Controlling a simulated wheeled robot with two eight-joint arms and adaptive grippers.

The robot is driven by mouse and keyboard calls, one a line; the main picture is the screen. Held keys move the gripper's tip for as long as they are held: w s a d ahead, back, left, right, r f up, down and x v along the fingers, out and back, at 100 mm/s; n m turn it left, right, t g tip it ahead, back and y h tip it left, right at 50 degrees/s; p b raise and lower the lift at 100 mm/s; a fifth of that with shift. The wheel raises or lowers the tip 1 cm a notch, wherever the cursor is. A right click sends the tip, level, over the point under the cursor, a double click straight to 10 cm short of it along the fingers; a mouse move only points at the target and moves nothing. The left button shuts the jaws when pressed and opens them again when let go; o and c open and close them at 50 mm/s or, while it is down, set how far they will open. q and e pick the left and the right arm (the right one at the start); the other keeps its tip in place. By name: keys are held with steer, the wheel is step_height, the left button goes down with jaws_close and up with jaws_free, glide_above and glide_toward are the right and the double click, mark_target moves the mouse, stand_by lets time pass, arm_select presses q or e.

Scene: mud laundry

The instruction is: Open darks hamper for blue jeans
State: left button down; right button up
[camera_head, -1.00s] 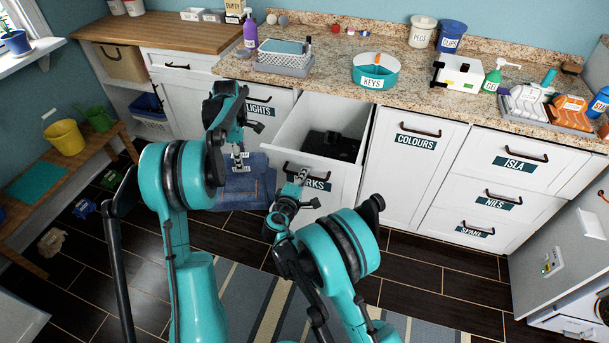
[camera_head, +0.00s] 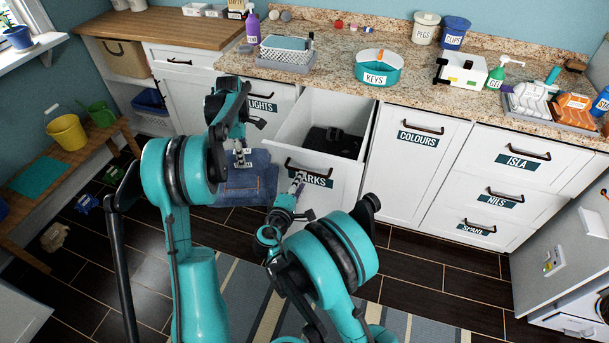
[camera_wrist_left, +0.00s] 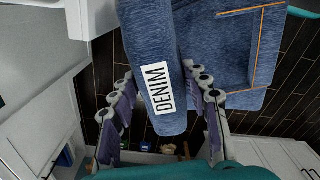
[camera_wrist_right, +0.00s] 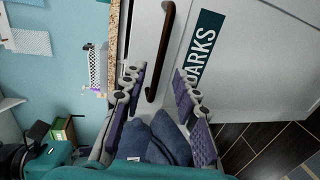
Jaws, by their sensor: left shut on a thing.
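The darks hamper (camera_head: 278,140) is a white pull-out bin, standing open, with a dark handle and a DARKS label on its front. Black contents (camera_head: 335,139) lie inside. My right gripper (camera_head: 300,180) is open and empty just in front of the label, below the handle. In the right wrist view, the handle (camera_wrist_right: 160,50) is ahead of the spread fingers (camera_wrist_right: 160,88). My left gripper (camera_head: 240,158) is shut on the blue jeans (camera_head: 250,187), which hang left of the hamper front. Their DENIM label (camera_wrist_left: 158,98) shows in the left wrist view.
The closed lights hamper (camera_head: 262,108) is left of the open one, the closed colours hamper (camera_head: 418,165) right. A granite counter (camera_head: 325,72) above holds a keys bowl (camera_head: 377,68) and other items. A striped rug (camera_head: 250,290) lies on the dark floor.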

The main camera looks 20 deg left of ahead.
steer(key=v, duration=0.5)
steer(key=shift+s, duration=0.2)
steer(key=shift+a, duration=0.1)
